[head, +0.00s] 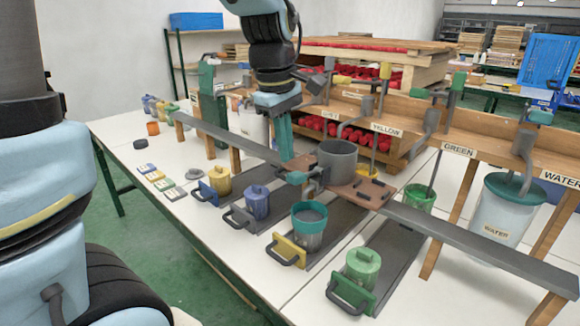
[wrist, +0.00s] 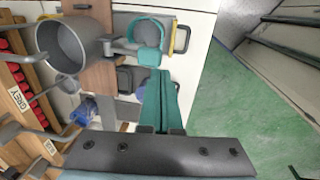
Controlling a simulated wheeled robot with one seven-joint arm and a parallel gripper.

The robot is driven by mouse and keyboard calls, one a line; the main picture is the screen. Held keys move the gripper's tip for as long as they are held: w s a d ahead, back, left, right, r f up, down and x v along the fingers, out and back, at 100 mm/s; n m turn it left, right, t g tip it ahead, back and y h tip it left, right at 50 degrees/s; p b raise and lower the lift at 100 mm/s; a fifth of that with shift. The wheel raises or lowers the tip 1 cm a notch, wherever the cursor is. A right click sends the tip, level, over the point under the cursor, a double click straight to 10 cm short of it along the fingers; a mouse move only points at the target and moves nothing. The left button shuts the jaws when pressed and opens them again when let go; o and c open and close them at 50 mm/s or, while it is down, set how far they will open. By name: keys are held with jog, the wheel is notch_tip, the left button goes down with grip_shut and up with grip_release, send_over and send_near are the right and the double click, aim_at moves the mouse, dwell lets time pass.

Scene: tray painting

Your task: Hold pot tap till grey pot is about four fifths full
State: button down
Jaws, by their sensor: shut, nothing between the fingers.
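A large grey pot (head: 337,158) sits on a brown carriage (head: 372,190) on the grey rail. It is at the upper left in the wrist view (wrist: 85,50). Its tap has a teal handle (head: 296,178), also in the wrist view (wrist: 152,57). Below the tap stands an open clear pot with a teal rim (head: 309,228), with grey inside. Its exact fill level is hard to read. It shows partly behind the tap in the wrist view (wrist: 150,30). My gripper (head: 287,160) is shut and empty, with its teal fingertips (wrist: 158,73) close to the handle. I cannot tell whether they touch.
Lidded yellow (head: 219,180), blue (head: 257,202) and green (head: 362,268) pots stand on handled trays beside the open pot. A shelf with labelled taps (head: 458,150) runs behind. A water bucket (head: 497,220) is at right. The white table (head: 225,235) has a bare front strip.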

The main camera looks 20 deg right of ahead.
jog(key=r, duration=0.3)
jog(key=a+r, duration=0.1)
jog(key=r, duration=0.1)
jog(key=shift+s+a+r, duration=0.1)
jog(key=shift+s+r, duration=0.2)
jog(key=shift+s, duration=0.05)
